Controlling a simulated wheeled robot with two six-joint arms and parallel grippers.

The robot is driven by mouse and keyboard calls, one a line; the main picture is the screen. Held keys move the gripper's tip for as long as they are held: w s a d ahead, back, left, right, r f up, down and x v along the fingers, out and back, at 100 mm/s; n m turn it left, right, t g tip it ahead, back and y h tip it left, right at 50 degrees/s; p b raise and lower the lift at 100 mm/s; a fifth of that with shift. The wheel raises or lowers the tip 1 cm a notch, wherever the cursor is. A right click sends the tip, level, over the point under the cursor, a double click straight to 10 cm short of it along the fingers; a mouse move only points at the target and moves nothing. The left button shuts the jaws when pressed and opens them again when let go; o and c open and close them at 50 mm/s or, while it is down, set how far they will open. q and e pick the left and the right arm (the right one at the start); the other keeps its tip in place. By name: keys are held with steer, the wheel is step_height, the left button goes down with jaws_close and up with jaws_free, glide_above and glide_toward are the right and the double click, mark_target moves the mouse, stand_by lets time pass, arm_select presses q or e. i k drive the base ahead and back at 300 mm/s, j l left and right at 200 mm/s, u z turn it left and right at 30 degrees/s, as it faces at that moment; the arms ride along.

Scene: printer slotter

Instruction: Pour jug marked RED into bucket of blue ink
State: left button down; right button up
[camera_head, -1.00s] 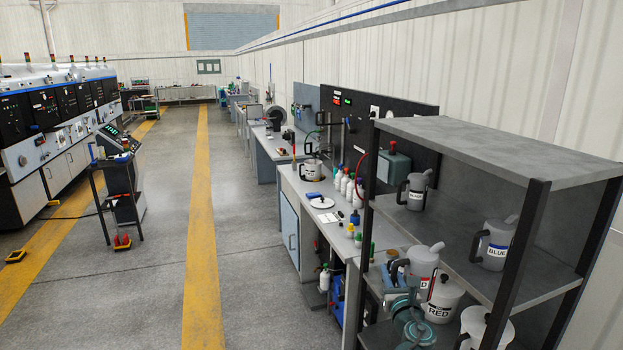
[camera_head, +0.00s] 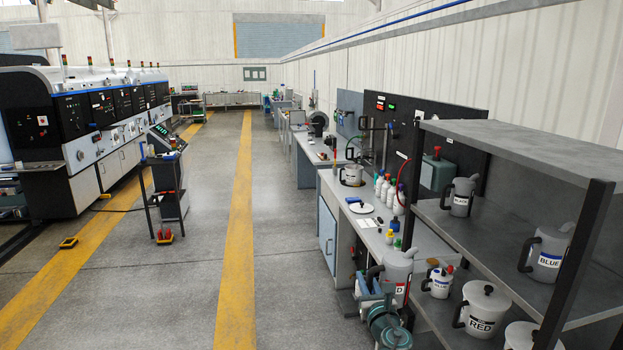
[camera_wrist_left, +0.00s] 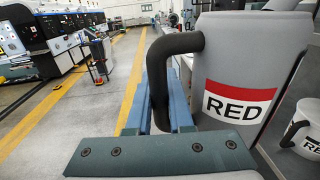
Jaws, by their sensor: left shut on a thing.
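The grey jug marked RED (camera_head: 397,268) is upright at the left front of the shelf rack in the head view. In the left wrist view the jug (camera_wrist_left: 250,60) fills the right side, its RED label facing the camera. My left gripper (camera_head: 371,284) is shut on its black handle; its blue fingers (camera_wrist_left: 163,105) are around the handle in the wrist view. On the lower shelf a smaller white vessel (camera_head: 438,284) has a blue label that seems to read BLUE. A white pot (camera_head: 352,175) stands on the bench, its label too small to read. My right gripper is not in view.
The shelf rack (camera_head: 510,142) holds a BLACK jug (camera_head: 460,198), a BLUE jug (camera_head: 547,255) and a lidded RED bucket (camera_head: 482,308). A console cart (camera_head: 165,180) stands left; the floor between is clear.

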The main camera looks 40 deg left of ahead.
mark_target(352, 177)
steer(key=u, duration=0.85)
steer(key=i+l, duration=0.4)
steer(key=i+j+u, duration=0.55)
steer(key=i+u, duration=0.2)
steer(key=i, duration=0.2)
steer(key=i+u, duration=0.35)
steer(key=i, duration=1.35)
steer(key=i+j+z, duration=0.1)
steer(key=i, duration=0.3)
steer(key=i+j+z, duration=0.1)
steer(key=i, duration=0.3)
steer(key=i+j+z, duration=0.1)
steer(key=i, duration=0.25)
steer(key=i+j+z, duration=0.15)
steer(key=i+z, duration=0.2)
steer(key=i+j+z, duration=0.25)
steer(key=z, duration=0.15)
steer(key=i+j+z, duration=0.65)
steer(key=j, duration=0.25)
steer(key=i+j+z, duration=0.15)
steer(key=j, duration=0.15)
